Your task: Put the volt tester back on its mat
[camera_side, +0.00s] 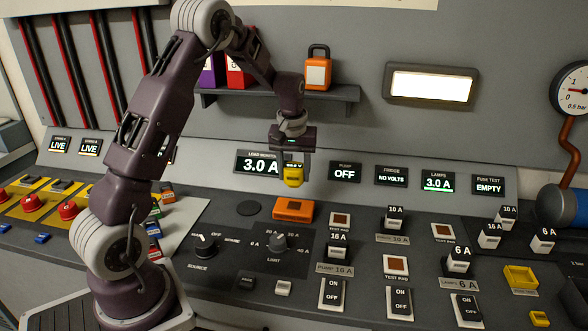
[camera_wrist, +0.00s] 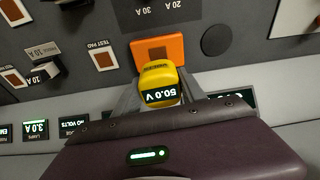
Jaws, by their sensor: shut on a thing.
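The yellow volt tester (camera_side: 292,176) is held in my gripper (camera_side: 292,170), above the sloping desk and in front of the readout panel. In the wrist view the tester (camera_wrist: 160,84) sits between the jaws, its display reading 50.0 V. My gripper is shut on it. A dark round mat (camera_side: 249,208) lies bare on the desk, left of an orange block. It also shows in the wrist view (camera_wrist: 216,40), to the right of the tester. The tester is clear of the desk.
The orange block (camera_side: 293,210) lies on the desk below the tester. Rotary knobs (camera_side: 205,243), test pads (camera_side: 396,264) and raised fuses (camera_side: 458,260) spread over the desk. A shelf (camera_side: 335,94) on the wall behind holds an orange padlock (camera_side: 318,70).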

